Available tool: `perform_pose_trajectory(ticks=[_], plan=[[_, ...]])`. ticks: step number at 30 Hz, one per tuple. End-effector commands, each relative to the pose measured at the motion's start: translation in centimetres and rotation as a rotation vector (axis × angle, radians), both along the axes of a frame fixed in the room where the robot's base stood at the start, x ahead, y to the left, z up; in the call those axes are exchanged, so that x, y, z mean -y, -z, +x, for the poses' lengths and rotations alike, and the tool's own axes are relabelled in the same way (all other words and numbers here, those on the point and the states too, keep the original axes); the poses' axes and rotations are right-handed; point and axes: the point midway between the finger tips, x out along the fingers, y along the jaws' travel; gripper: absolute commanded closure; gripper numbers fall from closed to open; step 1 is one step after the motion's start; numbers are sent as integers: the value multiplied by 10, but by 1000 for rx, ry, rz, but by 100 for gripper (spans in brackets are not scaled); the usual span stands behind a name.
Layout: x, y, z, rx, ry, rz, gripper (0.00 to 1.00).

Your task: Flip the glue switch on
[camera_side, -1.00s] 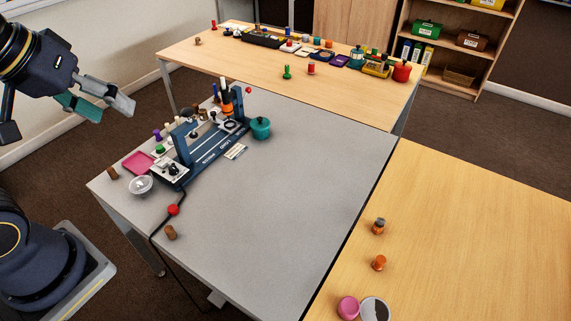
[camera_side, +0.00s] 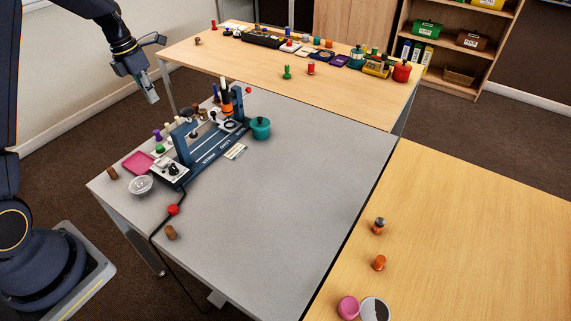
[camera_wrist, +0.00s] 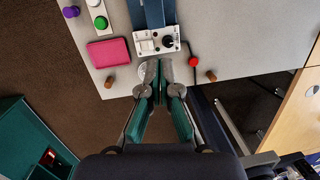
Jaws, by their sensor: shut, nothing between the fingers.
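The blue machine (camera_side: 205,150) stands along the left part of the grey table. A white control panel (camera_side: 172,170) sits at its near end. In the wrist view this panel (camera_wrist: 157,40) carries a black round knob (camera_wrist: 168,41) and a small pale switch-like part (camera_wrist: 146,45) left of it. No label is readable, and I cannot tell the switch's position. My gripper (camera_side: 153,97) hangs in the air beyond the table's left edge, above and apart from the machine. Its fingers (camera_wrist: 160,68) are shut and empty, and appear just below the panel in the wrist view.
A pink tray (camera_side: 138,162), a clear bowl (camera_side: 140,185) and a brown cork-like peg (camera_side: 112,173) lie near the panel. A red button (camera_side: 173,210) on a black cable lies in front. A teal pot (camera_side: 260,128) stands right of the machine. The grey table's right side is clear.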

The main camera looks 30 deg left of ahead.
Motion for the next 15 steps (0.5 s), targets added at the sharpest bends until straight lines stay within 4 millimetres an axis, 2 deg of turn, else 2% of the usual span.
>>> perform_pose_trajectory(ticks=[1, 3, 6, 9, 15], plan=[[-12, 21, -6, -35, -25, -10, 100], [-21, 42, -15, -74, -48, -22, 100], [-28, 63, -27, -116, -70, -38, 100], [-32, 72, -34, -134, -83, -48, 100], [-33, 71, -35, -133, -86, -47, 100]])
